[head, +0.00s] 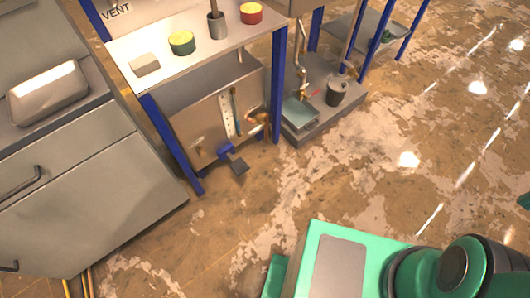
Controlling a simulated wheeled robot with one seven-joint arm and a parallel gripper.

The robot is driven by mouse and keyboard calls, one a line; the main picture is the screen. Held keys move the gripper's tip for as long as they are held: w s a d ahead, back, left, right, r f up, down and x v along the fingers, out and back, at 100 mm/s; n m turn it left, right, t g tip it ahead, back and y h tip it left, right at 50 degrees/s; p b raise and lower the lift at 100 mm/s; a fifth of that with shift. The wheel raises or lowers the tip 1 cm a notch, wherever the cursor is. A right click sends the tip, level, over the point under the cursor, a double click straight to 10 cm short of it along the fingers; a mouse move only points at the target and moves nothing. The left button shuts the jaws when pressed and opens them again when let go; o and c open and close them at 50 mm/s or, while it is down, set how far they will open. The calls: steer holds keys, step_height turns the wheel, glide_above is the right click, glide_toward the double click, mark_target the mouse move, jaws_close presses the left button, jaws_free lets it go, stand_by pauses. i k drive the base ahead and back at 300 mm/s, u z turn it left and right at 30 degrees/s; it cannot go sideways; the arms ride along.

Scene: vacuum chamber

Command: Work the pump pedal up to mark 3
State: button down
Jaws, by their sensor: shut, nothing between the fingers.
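A small pedal (238,166) with a dark tread and a blue bracket (225,151) sticks out low at the front of the metal cabinet, near the floor; I take this for the pump pedal. Above it, a white upright strip (227,117) with small dark marks is fixed to the cabinet front, beside a thin blue bar. The marks are too small to read, so the level cannot be told. My gripper is not in view; only my green base (305,250) and a dark arm joint show at the lower right, well apart from the pedal.
Blue legs (177,148) frame the cabinet. A brass fitting (262,120) sits right of the strip. On its top stand a green button (182,42), a red button (251,12) and a lever. A grey unit (318,128) with a teal plate stands right. The floor between is clear.

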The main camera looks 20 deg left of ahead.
mark_target(238, 166)
steer(key=z, duration=1.2)
steer(key=k, duration=1.3)
steer(key=u, duration=1.9)
steer(key=i, duration=1)
steer(key=z, duration=0.05)
